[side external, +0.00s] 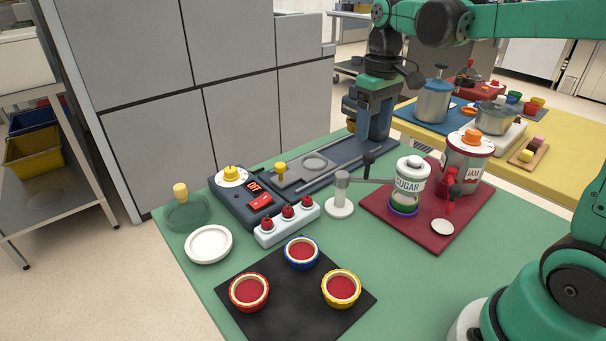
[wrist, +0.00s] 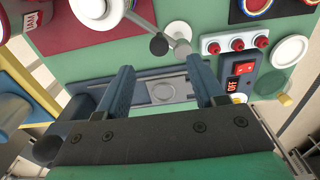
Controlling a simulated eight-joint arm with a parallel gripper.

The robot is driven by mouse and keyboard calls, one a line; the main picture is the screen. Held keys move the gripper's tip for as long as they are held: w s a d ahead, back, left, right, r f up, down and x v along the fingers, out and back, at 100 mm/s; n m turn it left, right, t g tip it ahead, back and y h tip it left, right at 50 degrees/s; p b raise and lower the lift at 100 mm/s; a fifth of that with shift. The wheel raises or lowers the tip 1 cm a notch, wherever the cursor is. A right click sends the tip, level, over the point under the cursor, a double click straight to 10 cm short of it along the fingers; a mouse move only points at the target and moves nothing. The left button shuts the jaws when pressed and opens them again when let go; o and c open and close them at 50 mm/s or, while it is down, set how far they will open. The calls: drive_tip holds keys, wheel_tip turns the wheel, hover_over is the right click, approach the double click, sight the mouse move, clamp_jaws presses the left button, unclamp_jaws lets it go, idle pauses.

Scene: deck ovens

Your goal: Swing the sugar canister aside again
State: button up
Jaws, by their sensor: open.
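The sugar canister (side external: 411,172) is upright, with a clear body, white lid and SUGAR label. It is over the dark red mat, beside the jam canister (side external: 466,165). A grey swing arm (side external: 373,181) joins it to a post on a round white base (side external: 339,208). A black knob (side external: 369,158) stands by this arm. In the wrist view the canister's lid (wrist: 98,9) shows at the top edge. My gripper (wrist: 159,66) is open and empty. The knob (wrist: 158,45) appears just beyond and between its blue fingertips, without visible contact. The side view shows the fingers poorly.
The dark red mat (side external: 376,208) carries a red dispenser and a white disc (side external: 443,227). A control box (side external: 243,194), a white strip with red knobs (side external: 287,224) and a white plate (side external: 208,244) are left. Red-filled cups stand on a black mat (side external: 300,313) in front.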

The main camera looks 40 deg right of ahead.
sight(369, 155)
drive_tip(key=shift+f, duration=2.8)
clamp_jaws()
